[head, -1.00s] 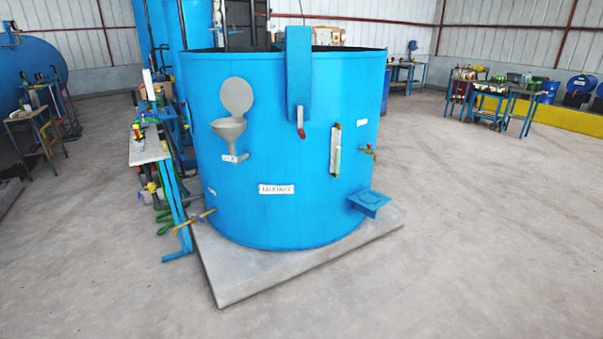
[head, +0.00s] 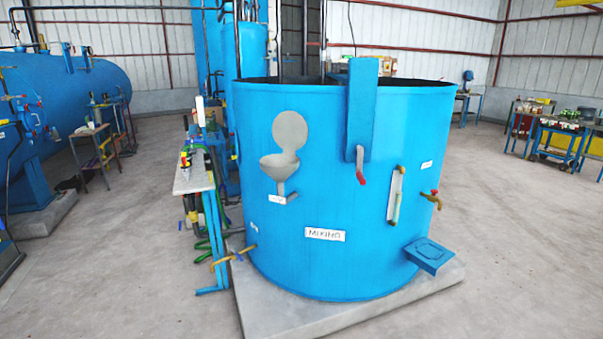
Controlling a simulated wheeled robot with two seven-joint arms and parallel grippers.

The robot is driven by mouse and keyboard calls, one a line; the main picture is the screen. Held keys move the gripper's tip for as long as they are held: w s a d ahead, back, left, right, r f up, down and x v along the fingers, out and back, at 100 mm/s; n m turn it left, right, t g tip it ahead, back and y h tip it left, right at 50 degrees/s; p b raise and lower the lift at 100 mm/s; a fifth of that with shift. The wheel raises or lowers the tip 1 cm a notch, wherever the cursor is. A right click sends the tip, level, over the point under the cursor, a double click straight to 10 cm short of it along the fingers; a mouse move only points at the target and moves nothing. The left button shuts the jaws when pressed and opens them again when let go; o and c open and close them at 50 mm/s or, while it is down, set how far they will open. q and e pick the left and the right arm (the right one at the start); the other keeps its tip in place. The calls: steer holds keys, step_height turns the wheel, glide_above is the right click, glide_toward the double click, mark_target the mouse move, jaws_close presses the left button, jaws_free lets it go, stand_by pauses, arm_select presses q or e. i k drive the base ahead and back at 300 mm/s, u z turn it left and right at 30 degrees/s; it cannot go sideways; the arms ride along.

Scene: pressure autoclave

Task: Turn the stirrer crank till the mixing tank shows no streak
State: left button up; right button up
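The mixing tank (head: 340,205) is a large blue open-topped cylinder in the middle of the head view, on a low grey slab. A white label on its front reads MIXING. A blue upright housing (head: 361,112) hangs over its rim, with a small red-handled crank (head: 360,165) at its lower end. A sight tube (head: 395,195) on a pale backing is to the right of the crank; I cannot make out any streak in it. The inside of the tank is hidden by its wall. Neither of my grippers is in view.
A grey funnel with a round lid (head: 284,150) is on the tank's left front. A brass tap (head: 431,196) and blue step bracket (head: 430,254) stick out at right. A narrow bench (head: 194,178) stands close at left. Open concrete floor lies in front and right.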

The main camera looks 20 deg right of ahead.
mark_target(360, 149)
steer(key=u, duration=0.25)
steer(key=i, duration=1.7)
steer(key=z, duration=0.65)
